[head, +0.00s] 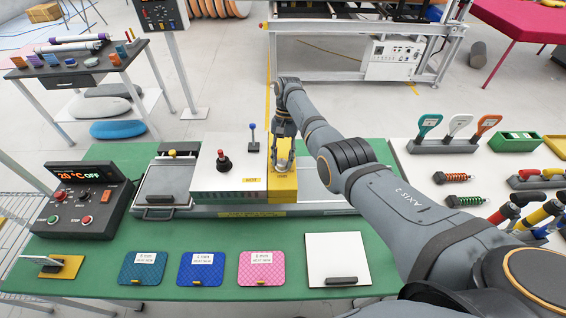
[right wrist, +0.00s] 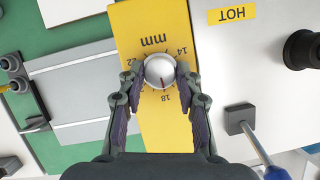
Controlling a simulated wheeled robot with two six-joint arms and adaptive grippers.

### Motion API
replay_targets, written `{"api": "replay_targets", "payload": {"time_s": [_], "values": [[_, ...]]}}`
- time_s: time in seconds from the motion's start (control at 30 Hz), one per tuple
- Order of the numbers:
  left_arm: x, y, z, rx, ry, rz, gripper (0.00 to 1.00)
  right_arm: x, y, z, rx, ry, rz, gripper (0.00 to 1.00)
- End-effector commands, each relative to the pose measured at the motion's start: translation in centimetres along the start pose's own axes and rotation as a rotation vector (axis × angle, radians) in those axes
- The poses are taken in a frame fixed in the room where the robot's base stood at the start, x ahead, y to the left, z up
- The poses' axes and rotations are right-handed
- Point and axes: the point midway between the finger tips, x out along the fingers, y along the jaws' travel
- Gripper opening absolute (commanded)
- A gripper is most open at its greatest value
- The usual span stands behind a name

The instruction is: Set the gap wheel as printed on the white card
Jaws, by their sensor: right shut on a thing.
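The gap wheel is a round silver knob (right wrist: 160,69) on a yellow block (head: 283,184) marked mm; its printed numbers show upside down in the right wrist view. A dark mark on the knob points down, close to the 18. My right gripper (head: 284,160) is above the block, and its two fingers are closed on the knob's sides. Small white labels lie on a teal board (head: 142,270), a blue board (head: 201,271) and a pink board (head: 262,268); their print is too small to read surely. My left gripper is out of view.
A white box marked HOT (head: 229,166) with a red-knobbed lever stands left of the yellow block. A blue-knobbed lever (head: 252,138) rises close to my gripper. A control box (head: 80,200) shows 20 °C OFF. A white plate (head: 337,256) lies on the green table (head: 220,232).

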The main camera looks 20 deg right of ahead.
Motion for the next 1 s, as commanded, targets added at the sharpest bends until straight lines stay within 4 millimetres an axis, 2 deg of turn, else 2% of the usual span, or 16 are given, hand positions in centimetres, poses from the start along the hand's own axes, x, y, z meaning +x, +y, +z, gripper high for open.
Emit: {"api": "replay_targets", "payload": {"time_s": [0.03, 0.2, 0.47, 0.67, 1.0], "values": [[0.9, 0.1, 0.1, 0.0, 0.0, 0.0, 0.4, 0.1, -0.2, -0.2, -0.04, 0.007, 0.013, 0.03], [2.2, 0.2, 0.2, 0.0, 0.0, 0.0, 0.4, 0.0, -0.3, -0.2, -0.188, 0.009, 0.076, 0.03], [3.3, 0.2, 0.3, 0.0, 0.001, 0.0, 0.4, -0.1, -0.5, -0.1, -0.417, 0.008, 0.172, 0.03], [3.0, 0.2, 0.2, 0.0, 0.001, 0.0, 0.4, -0.3, -0.6, 0.1, -0.586, 0.008, 0.242, 0.03], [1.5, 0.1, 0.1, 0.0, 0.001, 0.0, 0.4, -0.4, -0.7, 0.3, -0.812, 0.008, 0.336, 0.03]]}}
